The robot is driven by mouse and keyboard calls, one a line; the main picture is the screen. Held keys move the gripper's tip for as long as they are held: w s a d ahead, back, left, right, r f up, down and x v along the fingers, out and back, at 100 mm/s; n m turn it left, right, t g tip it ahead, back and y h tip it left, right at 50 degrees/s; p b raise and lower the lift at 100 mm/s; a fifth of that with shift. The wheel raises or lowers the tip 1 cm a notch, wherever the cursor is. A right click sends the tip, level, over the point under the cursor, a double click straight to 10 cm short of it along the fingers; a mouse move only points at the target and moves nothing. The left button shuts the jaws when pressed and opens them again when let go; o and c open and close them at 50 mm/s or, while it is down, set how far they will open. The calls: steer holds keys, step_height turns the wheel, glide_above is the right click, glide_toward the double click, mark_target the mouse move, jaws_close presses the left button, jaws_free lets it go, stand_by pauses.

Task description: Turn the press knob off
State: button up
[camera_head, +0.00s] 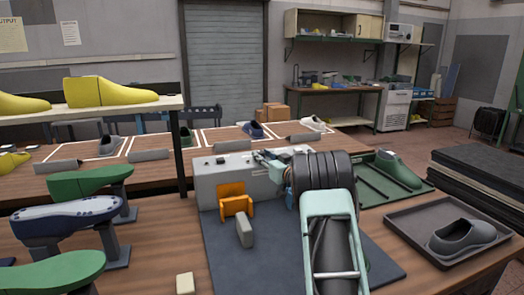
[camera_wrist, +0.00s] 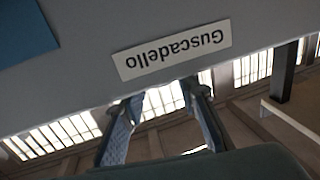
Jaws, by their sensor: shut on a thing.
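The press (camera_head: 222,182) is a light grey box with an orange bracket (camera_head: 236,204) on its front, standing at the back of a dark blue mat. My gripper (camera_head: 266,158) is at the top right of the press, partly covered by my dark wrist. In the wrist view, the two fingers of my gripper (camera_wrist: 161,100) reach the edge of a grey panel (camera_wrist: 85,75). They stand somewhat apart, shut on a small part at the press. The knob itself cannot be made out; its setting is hidden.
A white label (camera_wrist: 172,48) reading "Guscadello" shows upside down. A green tray (camera_head: 415,188) and a dark tray (camera_head: 400,222) with a grey shoe (camera_head: 462,238) lie right. Several lasts on stands crowd the left.

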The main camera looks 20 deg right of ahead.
steer(key=shift+d+r+n+y+p, duration=0.1)
steer(key=shift+d+n+y+p, duration=0.1)
steer(key=shift+n+y+p, duration=0.6)
steer(key=shift+g+y, duration=0.3)
steer(key=shift+y, duration=0.1)
steer(key=o, duration=1.1)
steer(key=shift+o, duration=0.2)
steer(key=v, duration=1.2)
steer(key=shift+w, duration=0.1)
